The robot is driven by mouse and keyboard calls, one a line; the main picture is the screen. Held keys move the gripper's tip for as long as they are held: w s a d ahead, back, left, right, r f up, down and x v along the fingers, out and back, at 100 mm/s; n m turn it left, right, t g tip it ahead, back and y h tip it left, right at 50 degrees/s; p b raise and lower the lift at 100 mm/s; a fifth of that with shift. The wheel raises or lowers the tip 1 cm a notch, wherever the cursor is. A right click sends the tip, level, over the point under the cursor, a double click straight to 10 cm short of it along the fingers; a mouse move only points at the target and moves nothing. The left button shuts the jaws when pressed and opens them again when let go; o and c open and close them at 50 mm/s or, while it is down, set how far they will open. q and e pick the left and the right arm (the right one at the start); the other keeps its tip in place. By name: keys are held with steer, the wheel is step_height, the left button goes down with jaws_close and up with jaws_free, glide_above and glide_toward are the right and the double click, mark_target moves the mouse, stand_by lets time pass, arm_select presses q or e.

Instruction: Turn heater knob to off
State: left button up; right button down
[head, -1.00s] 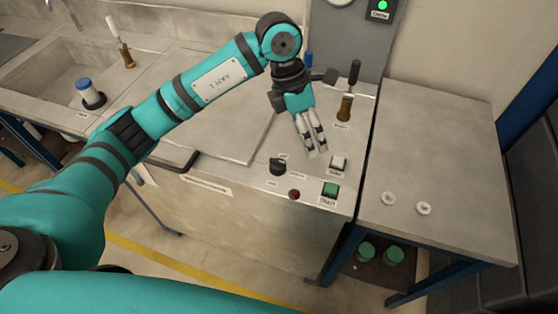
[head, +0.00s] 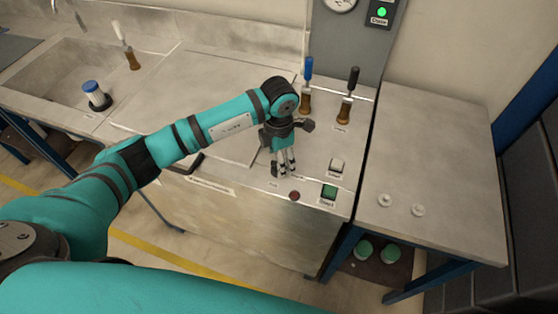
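My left gripper (head: 283,170) points down at the front of the steel bench top, right where the black heater knob was seen a second ago. The knob is now hidden behind the fingers. The fingers look close together, but I cannot tell whether they touch or hold the knob. A small red light or button (head: 294,196) is just in front and to the right of the fingertips. My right gripper is not in view.
A white button (head: 337,165) and a green button (head: 329,191) are right of the gripper. A blue-handled valve (head: 307,88) and a black-handled valve (head: 348,95) stand behind. A side table (head: 440,170) at right holds two small white rings.

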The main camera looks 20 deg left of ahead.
arm_select(q)
steer(key=shift+f, duration=1.65)
steer(key=c, duration=1.2)
